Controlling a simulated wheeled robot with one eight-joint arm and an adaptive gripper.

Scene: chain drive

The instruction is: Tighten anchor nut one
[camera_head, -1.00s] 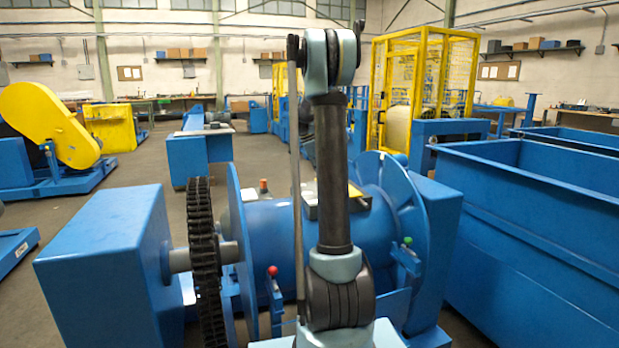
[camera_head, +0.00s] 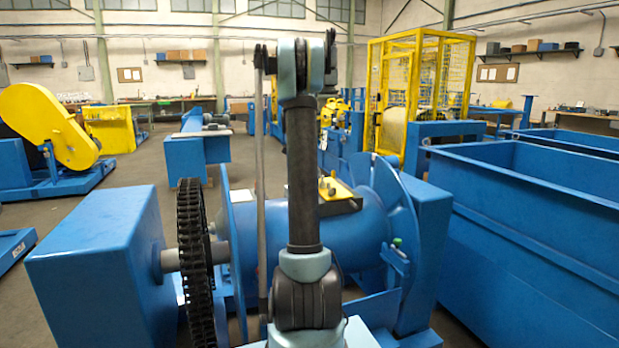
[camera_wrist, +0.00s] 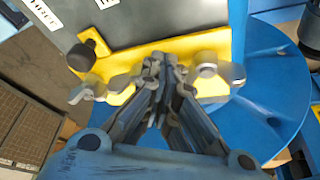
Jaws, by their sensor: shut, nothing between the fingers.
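In the wrist view my gripper (camera_wrist: 168,72) is shut and empty, its fingertips over a yellow plate (camera_wrist: 150,55). A wing-shaped metal nut (camera_wrist: 88,92) is on the plate's left end, left of the fingers. Another metal nut (camera_wrist: 215,68) is close to the right of the fingertips. A winged piece (camera_wrist: 124,82) is partly hidden just left of the fingers. I cannot tell which is anchor nut one. A label reading "THREE" (camera_wrist: 42,12) is at the upper left. In the head view the yellow plate (camera_head: 345,190) sits on the blue drum; the arm hides part of it.
A dark knob (camera_wrist: 90,52) stands at the plate's left. The blue drum (camera_head: 350,240) has large end flanges; a black chain wheel (camera_head: 192,250) and blue housing (camera_head: 100,260) are at left. A blue bin (camera_head: 540,230) is at right. Floor shows at far left.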

